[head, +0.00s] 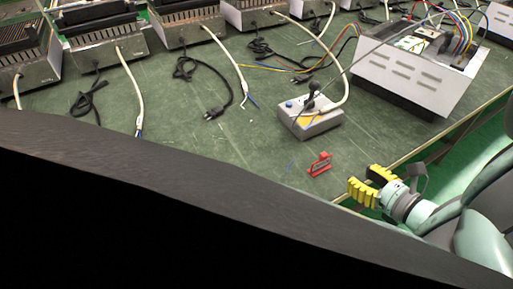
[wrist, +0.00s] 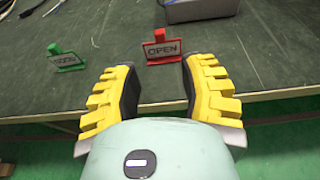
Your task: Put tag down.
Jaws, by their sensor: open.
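A small red tag reading "OPEN" (wrist: 162,50) stands upright on the green table; it also shows in the head view (head: 319,164). My gripper (wrist: 160,80) has its two yellow fingers spread apart with nothing between them. The red tag stands just beyond the fingertips, roughly centred on the gap. In the head view my gripper (head: 364,184) is at the table's edge, to the right of the red tag and apart from it. A green tag (wrist: 65,58) stands to the left in the wrist view; its lettering is hard to read. I do not see it in the head view.
A grey control box (head: 309,118) with cables sits behind the red tag. A white open-topped unit with wires (head: 415,75) stands at the back right. Several heaters with loose cords line the back. A dark shape covers the head view's lower left.

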